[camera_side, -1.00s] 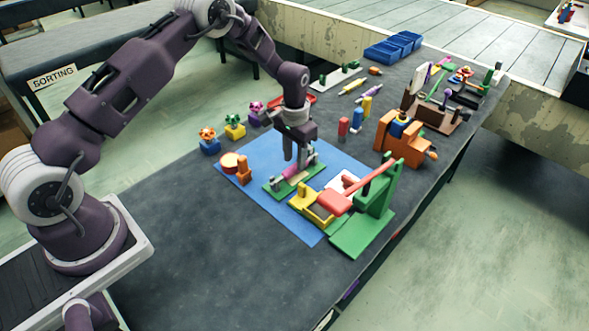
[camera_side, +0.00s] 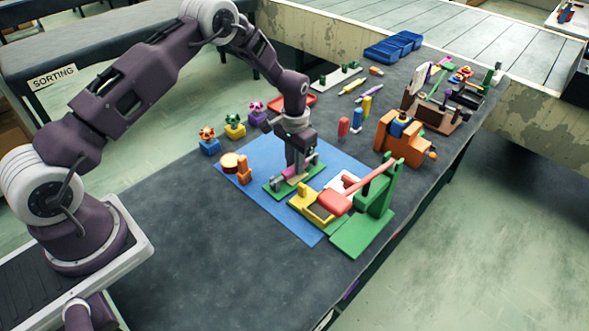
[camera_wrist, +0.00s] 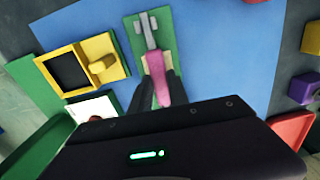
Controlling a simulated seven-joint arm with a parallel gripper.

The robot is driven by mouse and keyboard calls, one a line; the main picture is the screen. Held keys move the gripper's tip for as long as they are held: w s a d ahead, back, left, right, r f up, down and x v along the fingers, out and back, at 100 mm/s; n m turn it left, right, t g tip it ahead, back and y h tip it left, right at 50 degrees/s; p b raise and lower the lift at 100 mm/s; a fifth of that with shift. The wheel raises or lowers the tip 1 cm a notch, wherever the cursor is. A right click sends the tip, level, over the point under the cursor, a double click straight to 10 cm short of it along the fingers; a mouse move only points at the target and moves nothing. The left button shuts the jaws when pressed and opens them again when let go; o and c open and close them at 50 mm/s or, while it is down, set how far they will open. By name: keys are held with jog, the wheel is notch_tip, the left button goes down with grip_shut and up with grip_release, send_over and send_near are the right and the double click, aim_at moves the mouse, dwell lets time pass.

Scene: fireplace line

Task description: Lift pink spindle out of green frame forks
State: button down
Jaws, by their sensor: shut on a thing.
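The green frame (camera_side: 275,186) lies on the blue mat and also shows in the wrist view (camera_wrist: 132,33). The pink spindle (camera_wrist: 161,84) lies along the frame, with grey parts at its far end. My gripper (camera_side: 292,170) points down over the frame and is shut on the pink spindle. In the wrist view the dark fingers (camera_wrist: 160,92) are on either side of the pink part. In the side view the fingers hide most of the spindle (camera_side: 288,172). I cannot tell whether it still rests in the forks.
The blue mat (camera_side: 253,152) has free room behind the frame. A yellow tray-like part (camera_side: 318,213) and a green stand (camera_side: 378,190) with a red lever (camera_side: 375,182) are close in front on the right. An orange piece (camera_side: 244,175) stands at the left.

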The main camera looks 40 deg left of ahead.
jog(key=shift+r, duration=0.1)
jog(key=shift+r, duration=3.9)
